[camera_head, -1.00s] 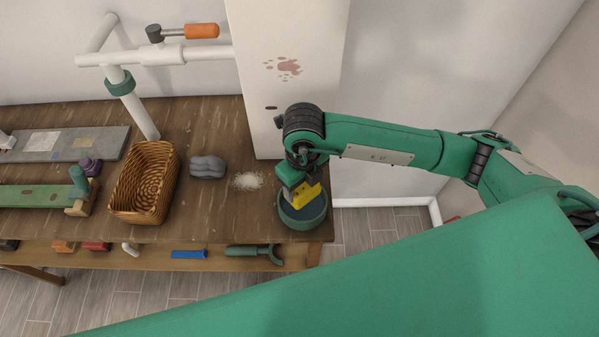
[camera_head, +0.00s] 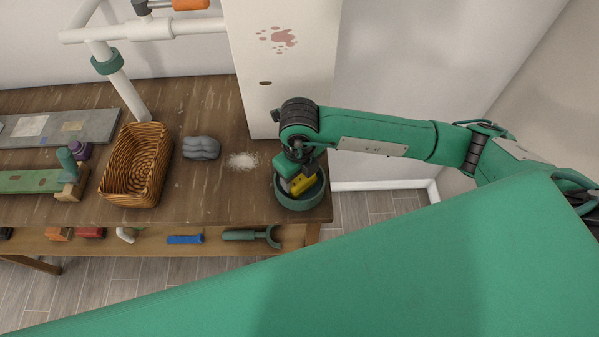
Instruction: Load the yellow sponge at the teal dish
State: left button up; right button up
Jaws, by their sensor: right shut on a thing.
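The teal dish (camera_head: 299,202) stands at the right end of the wooden table. My right gripper (camera_head: 300,184) reaches down into the dish from above, shut on the yellow sponge (camera_head: 303,184). The sponge is inside the dish's rim and tilted; the gripper hides part of it. I cannot tell whether the sponge touches the dish's bottom. My left gripper is not in view.
Left of the dish on the table (camera_head: 216,194) are a white powder patch (camera_head: 243,160), a grey lump (camera_head: 201,148) and a wicker basket (camera_head: 137,166). A white panel (camera_head: 283,70) with a reddish stain rises behind. A lower shelf (camera_head: 210,245) holds several tools.

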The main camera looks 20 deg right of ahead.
jog(key=shift+f+b, duration=0.45)
jog(key=shift+f, duration=0.05)
dwell(1.0)
jog(key=shift+s+f+b, duration=0.1)
jog(key=shift+b, duration=0.25)
dwell(1.1)
jog(key=shift+r+p, duration=1.8)
jog(key=shift+r, duration=1.75)
